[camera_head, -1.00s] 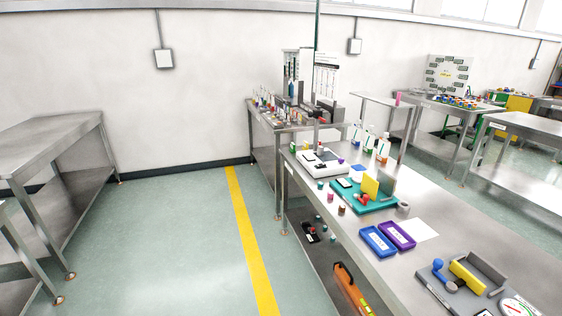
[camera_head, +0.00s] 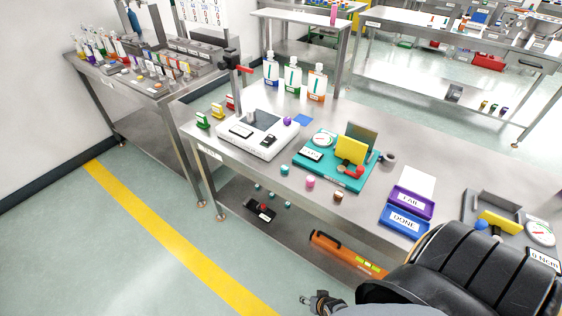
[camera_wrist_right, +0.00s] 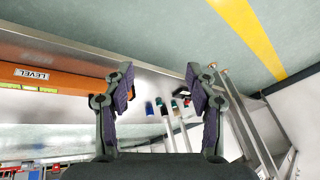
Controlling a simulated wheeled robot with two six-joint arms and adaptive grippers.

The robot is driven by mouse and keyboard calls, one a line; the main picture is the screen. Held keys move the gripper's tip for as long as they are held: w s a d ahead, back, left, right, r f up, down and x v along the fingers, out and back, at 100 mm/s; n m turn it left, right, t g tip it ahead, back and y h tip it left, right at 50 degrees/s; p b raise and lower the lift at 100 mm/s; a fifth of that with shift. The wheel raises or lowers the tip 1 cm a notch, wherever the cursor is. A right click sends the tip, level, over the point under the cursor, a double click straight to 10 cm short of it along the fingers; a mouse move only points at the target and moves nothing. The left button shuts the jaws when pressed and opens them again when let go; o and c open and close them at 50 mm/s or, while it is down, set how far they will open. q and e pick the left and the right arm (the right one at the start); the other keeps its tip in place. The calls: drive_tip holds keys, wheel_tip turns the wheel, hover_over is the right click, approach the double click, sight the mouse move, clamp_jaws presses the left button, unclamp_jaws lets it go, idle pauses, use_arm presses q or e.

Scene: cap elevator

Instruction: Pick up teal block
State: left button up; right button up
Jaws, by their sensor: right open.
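No plain teal block can be made out for certain. A small teal piece (camera_head: 284,169) stands near the front edge of the steel table (camera_head: 250,185) in the head view, beside a pink piece (camera_head: 310,183) and a brown one (camera_head: 338,197). More small teal pieces (camera_head: 287,204) show lower, by the under-shelf. My right gripper (camera_head: 308,300) is at the bottom of the head view, in front of the table and well apart from these pieces. In the right wrist view its fingers (camera_wrist_right: 158,72) are spread and empty. Small coloured pieces (camera_wrist_right: 163,107) show beyond them. My left gripper is not in view.
A teal tray (camera_head: 312,166) with a yellow plate, a white scale (camera_head: 232,142), bottles (camera_head: 292,80) and purple and blue trays (camera_head: 396,222) stand on the table. An orange level (camera_head: 335,246) lies below. The floor at left is clear.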

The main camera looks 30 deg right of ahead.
drive_tip(key=w+r+m+t, duration=0.4)
drive_tip(key=w+r+m, duration=0.3)
drive_tip(key=w, duration=0.5)
drive_tip(key=m+t+h, duration=0.5)
drive_tip(key=m+t, duration=0.1)
drive_tip(key=m, duration=1.8)
approach(286, 171)
drive_tip(key=shift+a+r+b, duration=0.1)
drive_tip(key=shift+a+b, duration=0.3)
drive_tip(key=shift+a, duration=0.3)
drive_tip(key=shift+d+r+m+g+h, duration=0.2)
drive_tip(key=shift+d+m+g+h, duration=0.1)
drive_tip(key=shift+m, duration=0.6)
drive_tip(key=shift+d+r+m, duration=0.1)
drive_tip(key=shift+m, duration=0.4)
drive_tip(key=x, duration=0.6)
drive_tip(key=shift+w, duration=0.1)
drive_tip(key=x, duration=0.4)
drive_tip(key=shift+w+d+f, duration=0.1)
drive_tip(key=shift+w+f, duration=0.05)
drive_tip(key=shift+f, duration=0.15)
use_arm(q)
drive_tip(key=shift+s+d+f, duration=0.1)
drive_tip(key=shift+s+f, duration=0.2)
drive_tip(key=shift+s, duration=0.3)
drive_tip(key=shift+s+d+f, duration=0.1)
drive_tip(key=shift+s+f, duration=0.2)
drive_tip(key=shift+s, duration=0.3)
use_arm(e)
drive_tip(key=shift+r, duration=0.1)
